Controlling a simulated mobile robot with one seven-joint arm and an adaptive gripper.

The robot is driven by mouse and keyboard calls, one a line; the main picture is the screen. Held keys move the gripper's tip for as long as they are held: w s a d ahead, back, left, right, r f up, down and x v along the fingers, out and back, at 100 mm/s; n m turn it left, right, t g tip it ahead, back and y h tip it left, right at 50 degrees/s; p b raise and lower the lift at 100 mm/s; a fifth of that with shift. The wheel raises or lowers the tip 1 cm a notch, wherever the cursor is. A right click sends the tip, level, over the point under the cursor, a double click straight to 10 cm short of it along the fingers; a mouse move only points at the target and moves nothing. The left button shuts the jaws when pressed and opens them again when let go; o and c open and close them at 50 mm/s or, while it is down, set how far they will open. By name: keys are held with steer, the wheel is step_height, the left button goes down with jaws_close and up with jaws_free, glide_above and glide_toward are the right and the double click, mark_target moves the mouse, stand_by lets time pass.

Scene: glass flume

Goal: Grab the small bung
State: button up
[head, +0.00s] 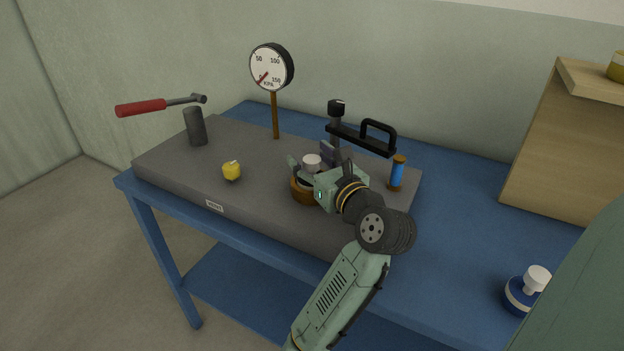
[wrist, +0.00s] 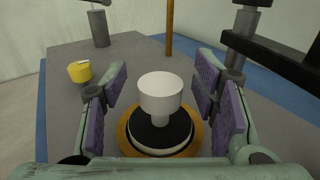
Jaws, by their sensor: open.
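The small bung appears to be the white piece (head: 312,160) with a wide head and a narrow stem. It stands upright in the black top of a round fitting with a brown ring (head: 303,194). In the wrist view the bung (wrist: 161,88) is in the middle, with the brown ring (wrist: 196,139) around its base. My gripper (wrist: 160,98) is open, with purple-padded fingers on the left and right of the bung. Gaps show on both sides, and I see no contact. In the head view my gripper (head: 313,163) partly hides the fitting.
On the grey slab (head: 265,207) are a yellow knob (head: 232,171), a gauge (head: 272,67) on a post, a red-handled lever (head: 141,107), a black handle (head: 378,135) and a blue cylinder (head: 397,174). A white-topped blue jar (head: 519,294) stands on the blue bench at right.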

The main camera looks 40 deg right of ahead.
steer(key=shift+c, duration=0.4)
jaws_close()
stand_by(0.4)
